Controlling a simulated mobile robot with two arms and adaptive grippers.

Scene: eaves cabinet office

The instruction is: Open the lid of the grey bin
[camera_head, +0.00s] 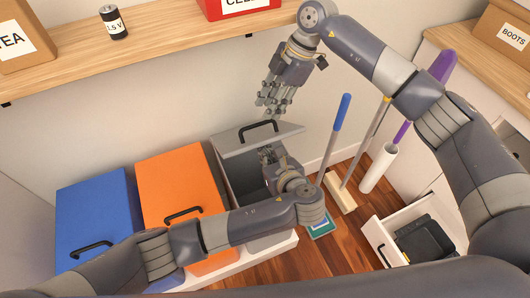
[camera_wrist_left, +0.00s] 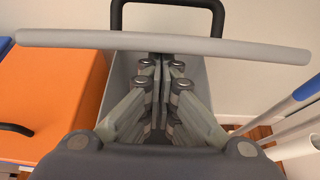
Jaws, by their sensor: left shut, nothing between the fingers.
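The grey bin (camera_head: 226,176) stands at the right end of a row of bins. Its grey lid (camera_head: 233,146) is raised, with a dark opening showing below it. The lid's black handle (camera_head: 258,131) is on its upper face. In the left wrist view the lid edge (camera_wrist_left: 240,48) crosses in front of the fingers, with the handle (camera_wrist_left: 217,15) above it. My left gripper (camera_head: 267,153) is shut and empty at the lid's lower edge, over the opening; its fingertips (camera_wrist_left: 160,60) reach the edge. My right gripper (camera_head: 271,108) hangs above the lid, apart from the handle; its finger opening is unclear.
An orange bin (camera_head: 176,180) and a blue bin (camera_head: 95,212) stand to the left, lids down. A blue-handled tool (camera_head: 340,120), a broom (camera_head: 341,193) and a white holder (camera_head: 379,166) stand right. An open drawer (camera_head: 385,235) is lower right. A wooden shelf (camera_head: 160,40) runs above.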

